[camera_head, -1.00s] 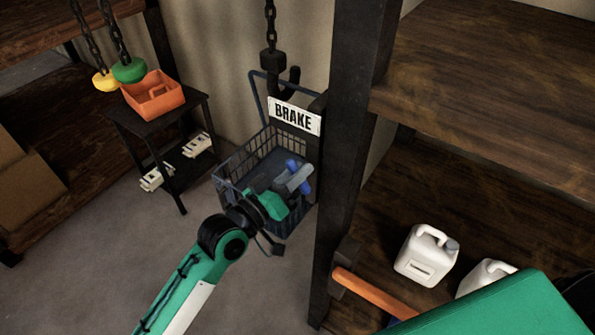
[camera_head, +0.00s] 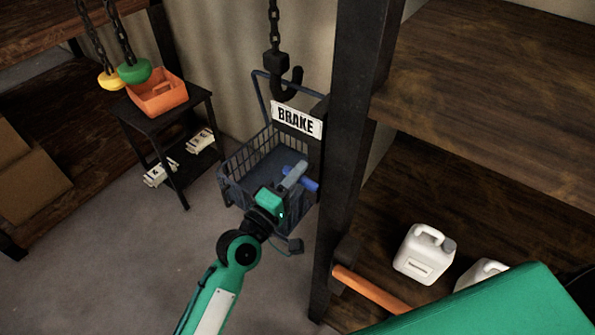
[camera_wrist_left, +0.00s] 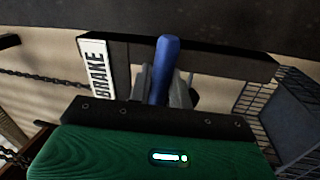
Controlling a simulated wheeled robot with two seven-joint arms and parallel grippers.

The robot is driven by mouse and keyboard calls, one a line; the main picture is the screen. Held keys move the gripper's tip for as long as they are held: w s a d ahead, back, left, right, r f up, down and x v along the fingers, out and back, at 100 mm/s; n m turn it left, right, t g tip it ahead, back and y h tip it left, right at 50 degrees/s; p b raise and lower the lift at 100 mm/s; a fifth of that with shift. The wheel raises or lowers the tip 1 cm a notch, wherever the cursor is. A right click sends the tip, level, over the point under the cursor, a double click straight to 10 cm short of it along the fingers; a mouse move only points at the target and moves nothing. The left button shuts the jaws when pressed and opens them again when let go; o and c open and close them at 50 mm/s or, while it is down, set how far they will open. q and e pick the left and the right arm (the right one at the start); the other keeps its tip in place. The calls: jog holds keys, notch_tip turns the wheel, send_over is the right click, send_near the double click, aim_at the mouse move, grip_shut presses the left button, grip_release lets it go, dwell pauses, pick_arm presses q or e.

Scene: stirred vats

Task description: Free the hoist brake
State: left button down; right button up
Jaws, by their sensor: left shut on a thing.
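The brake sign (camera_head: 297,119), a white plate with black BRAKE lettering, is on a dark mount beside the post. Below it is a blue lever handle (camera_head: 308,183). My left gripper (camera_head: 294,176) is shut on the handle, in front of the wire basket cart in the head view. In the left wrist view, the blue handle (camera_wrist_left: 165,65) stands between the fingers, with the brake sign (camera_wrist_left: 95,70) to its left. The handle's lower part is hidden by my gripper. My right gripper is not in view.
A black hook (camera_head: 287,80) hangs on a chain above the basket cart (camera_head: 240,163). Yellow (camera_head: 111,80) and green (camera_head: 134,71) pulls hang by an orange bin (camera_head: 158,98). A dark post (camera_head: 349,150) and an orange bar (camera_head: 370,290) stand right of my left arm.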

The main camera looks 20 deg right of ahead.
pick_arm(q)
jog(key=shift+n, duration=0.7)
jog(key=shift+f, duration=0.1)
jog(key=c, duration=1.3)
grip_release()
jog(key=shift+c, duration=0.2)
jog(key=shift+s+a+f, duration=0.15)
jog(key=shift+a, duration=0.1)
jog(key=b+v, duration=0.4)
jog(key=v, duration=0.9)
jog(key=shift+s, duration=0.15)
